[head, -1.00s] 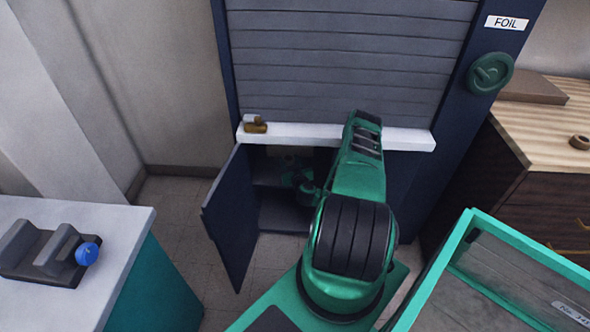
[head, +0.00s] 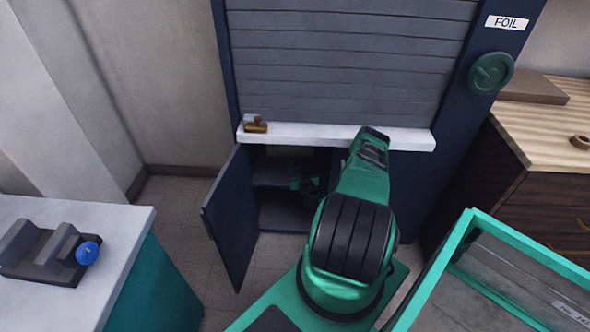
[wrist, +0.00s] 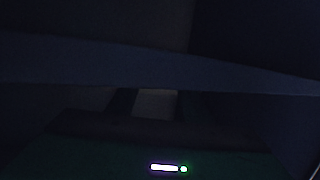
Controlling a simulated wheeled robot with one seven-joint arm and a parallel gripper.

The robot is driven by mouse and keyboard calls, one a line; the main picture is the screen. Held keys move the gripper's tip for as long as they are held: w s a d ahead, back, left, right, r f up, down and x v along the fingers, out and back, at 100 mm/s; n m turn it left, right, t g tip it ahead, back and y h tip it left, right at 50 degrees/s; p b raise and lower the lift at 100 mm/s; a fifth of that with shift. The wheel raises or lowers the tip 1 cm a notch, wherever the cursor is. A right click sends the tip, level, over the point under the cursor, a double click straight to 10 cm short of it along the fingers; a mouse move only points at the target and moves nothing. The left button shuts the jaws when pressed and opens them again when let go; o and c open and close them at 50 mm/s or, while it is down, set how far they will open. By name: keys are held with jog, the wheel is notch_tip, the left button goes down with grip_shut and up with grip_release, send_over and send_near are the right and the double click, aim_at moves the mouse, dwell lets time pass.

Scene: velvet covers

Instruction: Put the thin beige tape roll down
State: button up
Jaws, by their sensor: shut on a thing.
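My gripper (wrist: 155,101) is inside the dark open lower compartment of the blue cabinet. In the wrist view its two fingers show only as dim shapes, with a dull pale patch between them. That patch fits the thin beige tape roll (wrist: 156,104) held in the shut jaws, but the view is too dark to show its outline. In the head view only part of my green wrist shows in the compartment; the fingertips and held roll are hidden. I cannot tell whether the roll touches a surface.
The compartment's door (head: 232,222) stands open on the left. A white ledge (head: 335,136) with a small brass item (head: 256,126) runs above the opening. A shelf board (head: 268,185) crosses inside. Another ring-shaped roll (head: 580,142) lies on the wooden dresser (head: 535,125) at right.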

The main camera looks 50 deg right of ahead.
aim_at(297, 168)
jog(key=o, duration=1)
jog(key=shift+o, duration=0.2)
jog(key=shift+s+a+r, duration=0.1)
jog(key=shift+s+a, duration=0.2)
jog(key=shift+s, duration=0.15)
jog(key=v, duration=0.5)
jog(key=shift+s, duration=0.25)
jog(key=shift+v, duration=2.75)
jog(key=shift+a, duration=0.1)
jog(key=shift+w+r, duration=0.1)
